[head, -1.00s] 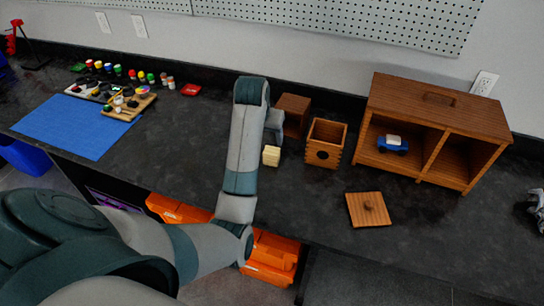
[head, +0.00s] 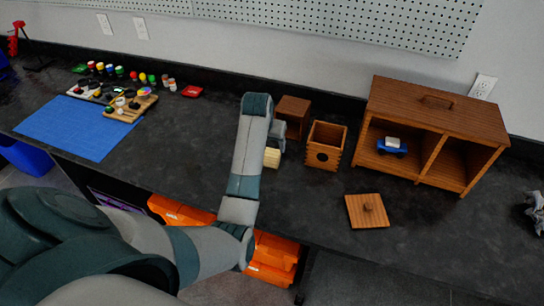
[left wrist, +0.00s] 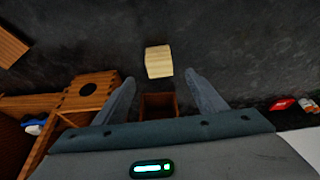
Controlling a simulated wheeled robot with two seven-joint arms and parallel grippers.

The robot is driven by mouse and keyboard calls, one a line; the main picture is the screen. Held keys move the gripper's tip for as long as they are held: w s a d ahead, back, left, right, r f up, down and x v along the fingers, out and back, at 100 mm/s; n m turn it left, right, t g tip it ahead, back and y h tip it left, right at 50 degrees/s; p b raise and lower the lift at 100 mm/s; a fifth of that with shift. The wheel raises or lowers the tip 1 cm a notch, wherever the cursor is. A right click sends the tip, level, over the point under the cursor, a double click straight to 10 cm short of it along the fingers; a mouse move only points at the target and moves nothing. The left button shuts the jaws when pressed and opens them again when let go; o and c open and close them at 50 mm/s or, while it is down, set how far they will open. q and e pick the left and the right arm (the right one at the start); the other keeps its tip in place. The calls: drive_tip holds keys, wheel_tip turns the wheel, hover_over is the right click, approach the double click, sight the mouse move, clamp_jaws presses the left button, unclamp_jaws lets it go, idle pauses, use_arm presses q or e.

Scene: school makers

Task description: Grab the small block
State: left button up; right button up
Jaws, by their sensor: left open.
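The small block (head: 272,157) is pale yellow wood and sits on the dark counter, left of the open wooden box with a round hole. My left gripper (head: 279,133) is just behind it in the head view, where my forearm hides most of the fingers. In the left wrist view the fingers of my left gripper (left wrist: 160,78) are spread apart and empty. The small block (left wrist: 159,61) lies just beyond the fingertips, roughly centred between them, with no visible contact. My right gripper is not in view.
A wooden lid (head: 367,210) lies nearer the front edge. A two-bay wooden cabinet (head: 432,125) holds a blue toy car (head: 392,147). A blue mat (head: 75,127) lies left.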

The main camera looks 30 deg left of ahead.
sight(272, 154)
use_arm(q)
drive_tip(key=p+x, duration=0.1)
drive_tip(key=x, duration=0.4)
drive_tip(key=shift+w+f, duration=0.1)
drive_tip(key=shift+f, duration=0.3)
drive_tip(key=shift+p+x, duration=0.75)
drive_tip(key=shift+x, duration=0.2)
drive_tip(key=shift+p+x, duration=0.35)
drive_tip(key=shift+x, duration=1.3)
drive_tip(key=c, duration=1.1)
